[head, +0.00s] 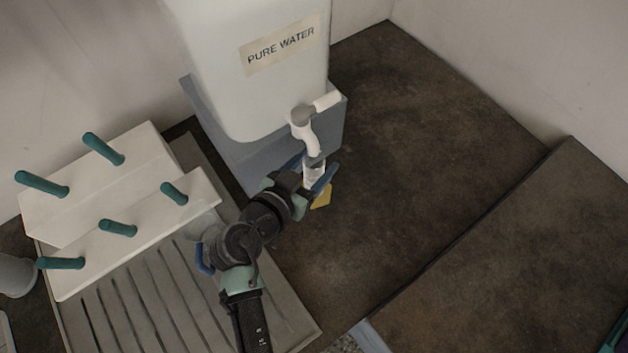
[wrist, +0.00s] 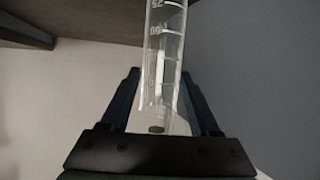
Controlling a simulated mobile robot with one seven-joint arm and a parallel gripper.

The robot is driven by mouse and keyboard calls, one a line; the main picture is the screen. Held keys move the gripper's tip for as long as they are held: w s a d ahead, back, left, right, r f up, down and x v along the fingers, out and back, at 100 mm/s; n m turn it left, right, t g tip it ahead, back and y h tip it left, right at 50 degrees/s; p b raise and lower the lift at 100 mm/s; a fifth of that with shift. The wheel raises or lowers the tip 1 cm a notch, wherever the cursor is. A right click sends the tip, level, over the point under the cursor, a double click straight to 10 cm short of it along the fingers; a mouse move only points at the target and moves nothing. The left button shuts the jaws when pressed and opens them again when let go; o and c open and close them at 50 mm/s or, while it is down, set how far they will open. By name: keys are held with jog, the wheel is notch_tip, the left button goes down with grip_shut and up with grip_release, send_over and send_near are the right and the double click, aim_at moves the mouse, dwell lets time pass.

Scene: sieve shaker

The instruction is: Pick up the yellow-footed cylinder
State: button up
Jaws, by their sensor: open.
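The yellow-footed cylinder is a clear graduated cylinder (head: 314,172) with a yellow foot (head: 321,196). It stands under the white tap of the water tank in the head view. My gripper (head: 310,174) is at the cylinder, with a blue finger showing on its right side. In the wrist view the clear graduated tube (wrist: 165,60) lies between the two fingers of my open gripper (wrist: 161,75). The picture there is upside down, and the foot is out of view. Whether a finger touches the tube, I cannot tell.
The white tank marked PURE WATER (head: 245,90) stands on a grey-blue block (head: 233,165); its tap (head: 304,130) hangs just above the cylinder. A white rack with teal pegs (head: 130,215) stands on a grooved drainboard (head: 165,305) at left. The dark counter (head: 420,130) at right is clear.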

jog(key=shift+w+d, duration=0.1)
jog(key=shift+w, duration=0.05)
grip_shut()
dwell(1.4)
